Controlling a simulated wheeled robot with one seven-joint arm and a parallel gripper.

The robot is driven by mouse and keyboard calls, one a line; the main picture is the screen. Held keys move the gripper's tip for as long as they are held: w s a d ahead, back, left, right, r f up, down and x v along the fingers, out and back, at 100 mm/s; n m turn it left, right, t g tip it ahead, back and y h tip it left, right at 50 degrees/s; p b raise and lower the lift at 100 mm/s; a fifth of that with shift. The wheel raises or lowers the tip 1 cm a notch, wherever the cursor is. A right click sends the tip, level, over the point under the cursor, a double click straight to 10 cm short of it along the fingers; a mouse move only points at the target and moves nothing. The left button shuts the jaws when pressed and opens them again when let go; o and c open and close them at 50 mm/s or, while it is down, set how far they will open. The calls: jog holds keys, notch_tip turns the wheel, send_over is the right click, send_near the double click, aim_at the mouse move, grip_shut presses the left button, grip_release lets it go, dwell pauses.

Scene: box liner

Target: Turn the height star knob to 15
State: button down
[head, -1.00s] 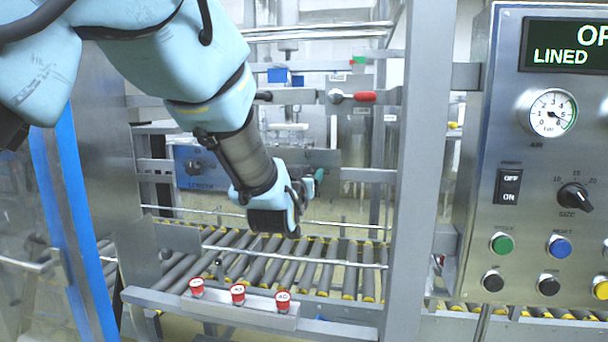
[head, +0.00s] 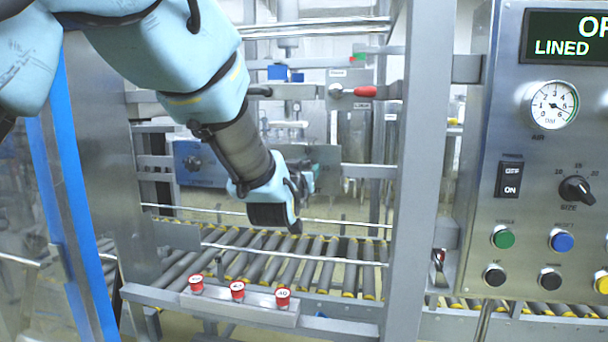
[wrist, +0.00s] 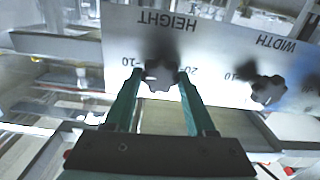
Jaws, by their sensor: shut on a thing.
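The HEIGHT star knob (wrist: 161,76) is black and lobed, on a pale plate (wrist: 225,45) whose lettering appears upside down in the wrist view. Marks 10 and 20 show to its left and right. Its pointing direction cannot be made out. My gripper (wrist: 160,78) has its two teal fingers on opposite sides of this knob, shut on it. In the head view my gripper (head: 307,180) is at the far side of my wrist, and the knob is hidden there.
The WIDTH star knob (wrist: 268,90) sits close beside on the same plate. A roller conveyor (head: 300,262) runs below my arm. A grey upright post (head: 415,180) and a control panel (head: 550,170) stand to the right. Red-capped buttons (head: 237,290) line the front rail.

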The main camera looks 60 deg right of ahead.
jog(key=shift+w+f+n+b, duration=0.1)
jog(key=shift+f+n+b, duration=0.05)
jog(key=shift+n+b, duration=4.8)
jog(key=shift+w+f+n+b, duration=0.1)
jog(key=shift+n+b, duration=3.45)
jog(key=shift+b, duration=2.65)
jog(key=shift+c, duration=1.1)
grip_release()
jog(key=shift+a, duration=0.15)
jog(key=b+v, duration=0.2)
jog(key=v, duration=0.8)
jog(key=shift+s+a, duration=0.15)
jog(key=shift+a, duration=0.15)
